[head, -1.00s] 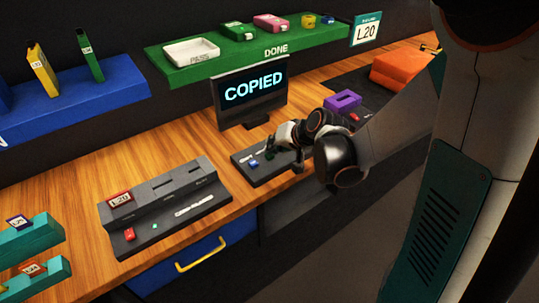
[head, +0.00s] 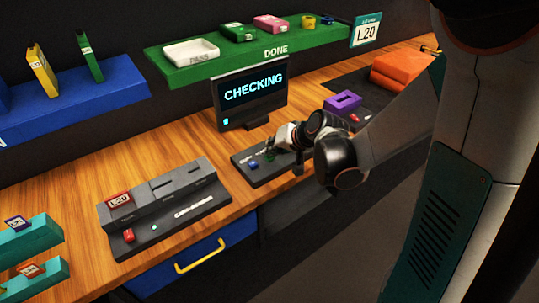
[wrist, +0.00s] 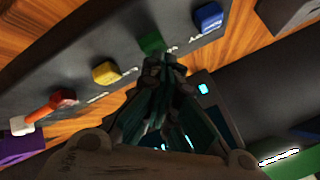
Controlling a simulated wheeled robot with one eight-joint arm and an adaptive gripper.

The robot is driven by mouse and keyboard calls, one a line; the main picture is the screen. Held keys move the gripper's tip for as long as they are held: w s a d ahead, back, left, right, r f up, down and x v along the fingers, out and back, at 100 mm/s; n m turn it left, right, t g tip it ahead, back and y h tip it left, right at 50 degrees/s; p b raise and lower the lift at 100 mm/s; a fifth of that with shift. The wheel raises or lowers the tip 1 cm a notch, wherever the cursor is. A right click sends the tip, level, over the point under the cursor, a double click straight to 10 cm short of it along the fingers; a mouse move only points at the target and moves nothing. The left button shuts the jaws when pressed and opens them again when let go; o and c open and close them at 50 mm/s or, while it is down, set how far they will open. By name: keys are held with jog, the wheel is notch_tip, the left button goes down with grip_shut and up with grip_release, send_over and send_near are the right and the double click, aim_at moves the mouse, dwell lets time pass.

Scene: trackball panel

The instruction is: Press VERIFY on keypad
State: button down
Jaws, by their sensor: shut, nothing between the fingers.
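The keypad (head: 243,160) is a dark panel on the wooden desk, below the monitor. In the wrist view the keypad (wrist: 75,60) carries a row of keys: blue (wrist: 208,17), green (wrist: 152,42), yellow (wrist: 106,73) and red (wrist: 62,98). Their labels are too small to read. My gripper (head: 270,146) is over the keypad, shut and empty. In the wrist view its fingertips (wrist: 163,65) are right at the green key and partly cover it; I cannot tell whether they touch it. The monitor (head: 253,88) reads CHECKING.
A grey slotted stand (head: 165,200) with a red L20 cartridge (head: 119,201) stands left of the keypad. A purple block (head: 342,101) lies to the right. The green DONE shelf (head: 225,68) hangs above the monitor. Bare desk lies between stand and keypad.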

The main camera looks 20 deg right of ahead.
jog(key=shift+r+p, duration=0.55)
jog(key=shift+r, duration=0.3)
jog(key=shift+r+p, duration=1.85)
jog(key=shift+r, duration=0.6)
jog(key=s+r+n+h, duration=0.2)
jog(key=s+r, duration=0.2)
jog(key=s, duration=0.7)
jog(key=s+r+n+g+h, duration=0.1)
jog(key=s+r, duration=0.4)
jog(key=s, duration=0.7)
jog(key=shift+a+r+n+h, duration=0.2)
jog(key=shift+a+n+h, duration=0.25)
jog(key=shift+n, duration=0.15)
